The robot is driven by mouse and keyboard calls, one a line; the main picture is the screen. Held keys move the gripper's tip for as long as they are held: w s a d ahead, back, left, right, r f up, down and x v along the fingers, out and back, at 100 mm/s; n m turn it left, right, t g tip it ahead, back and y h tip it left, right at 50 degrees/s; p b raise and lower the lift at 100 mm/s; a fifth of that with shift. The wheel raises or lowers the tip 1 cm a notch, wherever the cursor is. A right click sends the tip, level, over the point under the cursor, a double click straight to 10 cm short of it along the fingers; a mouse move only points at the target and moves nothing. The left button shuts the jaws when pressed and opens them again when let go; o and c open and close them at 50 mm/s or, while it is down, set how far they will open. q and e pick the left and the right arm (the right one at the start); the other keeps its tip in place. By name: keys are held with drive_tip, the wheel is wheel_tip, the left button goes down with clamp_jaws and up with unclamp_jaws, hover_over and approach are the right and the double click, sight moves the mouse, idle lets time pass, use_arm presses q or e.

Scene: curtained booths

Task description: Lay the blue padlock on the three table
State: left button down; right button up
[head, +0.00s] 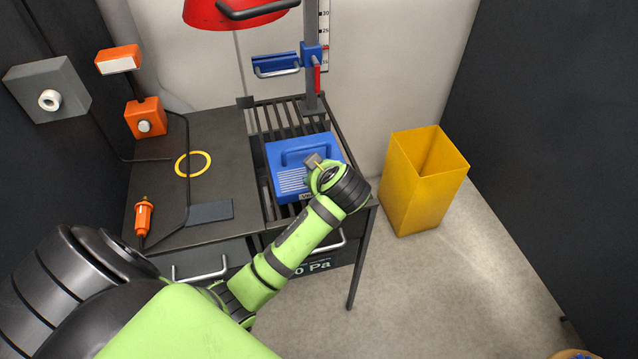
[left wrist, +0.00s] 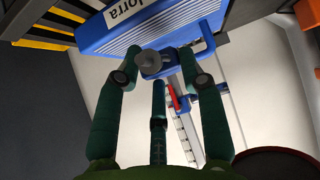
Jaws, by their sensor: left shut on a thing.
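My left gripper (head: 318,168) is over the right part of the dark workbench, above a blue case. In the left wrist view its fingers (left wrist: 158,58) close around a small grey and blue thing (left wrist: 151,64). A grey block, likely part of it, shows at the fingertips in the head view (head: 312,160). I cannot tell whether this is the blue padlock, as the fingers hide much of it. No other padlock shows clearly, and I see no table marked three. My right gripper is not in view.
The blue case (head: 288,185) lies on the bench's slatted part, close under the gripper. A post with a blue clamp (head: 311,55) stands behind. An orange box (head: 146,118) and yellow ring (head: 193,164) are left. A yellow bin (head: 410,195) stands right, with open floor before it.

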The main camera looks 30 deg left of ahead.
use_arm(q)
drive_tip(key=shift+f+p, duration=0.35)
drive_tip(key=shift+f, duration=1.65)
drive_tip(key=shift+f, duration=0.15)
drive_tip(key=c, duration=0.7)
unclamp_jaws()
drive_tip(key=shift+c, duration=0.2)
